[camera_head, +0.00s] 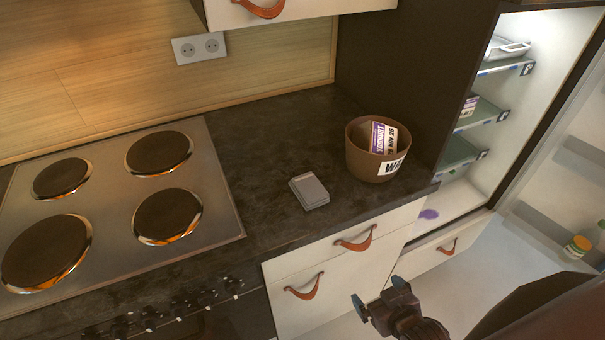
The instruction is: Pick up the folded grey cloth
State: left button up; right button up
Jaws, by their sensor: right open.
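The folded grey cloth (309,191) lies flat on the dark countertop (262,160), between the hob and a brown bowl. My right gripper (376,306) is at the lower right, in front of the drawers and lower in the picture than the cloth. Its jaws are open with nothing between them, and it is well apart from the cloth. My left gripper is not in view.
The brown bowl (368,162) stands right of the cloth with a purple and white packet (383,138) in it. The hob (205,150) is on the left. Drawers with leather pulls (304,288) are below the counter. An open, lit fridge (485,160) stands at right.

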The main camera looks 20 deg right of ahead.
aim_at(309, 192)
jog(key=k+j+z, duration=0.1)
jog(key=z, duration=0.3)
jog(key=k+z, duration=0.1)
jog(key=z, duration=0.25)
jog(key=k+j+z, duration=0.1)
jog(key=z, duration=0.3)
jog(key=i, duration=0.3)
jog(key=k, duration=0.3)
jog(key=k+l+u, duration=0.15)
jog(key=l, duration=0.2)
